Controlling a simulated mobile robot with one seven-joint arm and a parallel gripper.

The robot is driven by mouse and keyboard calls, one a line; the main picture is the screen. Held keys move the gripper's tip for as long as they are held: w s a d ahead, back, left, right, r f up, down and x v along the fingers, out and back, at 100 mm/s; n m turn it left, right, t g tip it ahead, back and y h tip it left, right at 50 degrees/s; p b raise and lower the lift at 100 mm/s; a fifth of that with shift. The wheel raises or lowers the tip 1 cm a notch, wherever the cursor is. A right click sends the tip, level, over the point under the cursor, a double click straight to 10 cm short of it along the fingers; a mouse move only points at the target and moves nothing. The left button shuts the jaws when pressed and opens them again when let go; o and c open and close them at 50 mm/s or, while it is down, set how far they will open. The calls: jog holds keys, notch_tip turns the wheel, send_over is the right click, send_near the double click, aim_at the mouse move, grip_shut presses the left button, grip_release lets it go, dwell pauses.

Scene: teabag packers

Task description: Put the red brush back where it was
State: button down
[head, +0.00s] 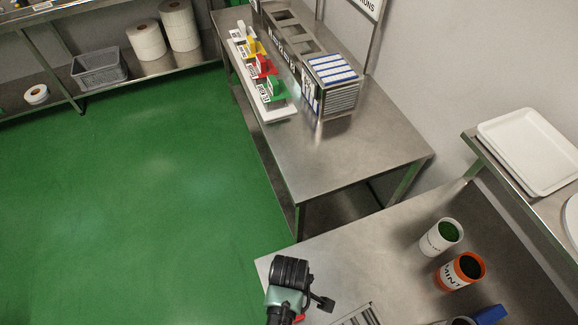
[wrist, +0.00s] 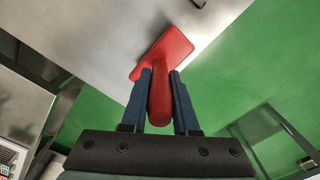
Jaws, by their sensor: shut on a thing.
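The red brush (wrist: 165,55) is between the two blue fingers of my gripper (wrist: 160,76) in the wrist view. The fingers are shut on its handle, and its broad flat part points away from my gripper. Behind it are a metal table top and green floor. In the head view my wrist is over the left corner of the near metal table (head: 400,260). Only a small bit of red shows there, below the wrist. I cannot tell whether the brush touches the table.
A white cup (head: 436,241) and an orange cup (head: 452,274) stand on the near table, with a blue object (head: 489,314) at the bottom edge. A slotted metal piece (head: 358,316) lies near my wrist. The far table (head: 330,155) carries a coloured rack and boxes; its front is clear.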

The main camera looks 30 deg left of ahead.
jog(key=shift+f, duration=0.15)
jog(key=c, duration=0.7)
grip_release()
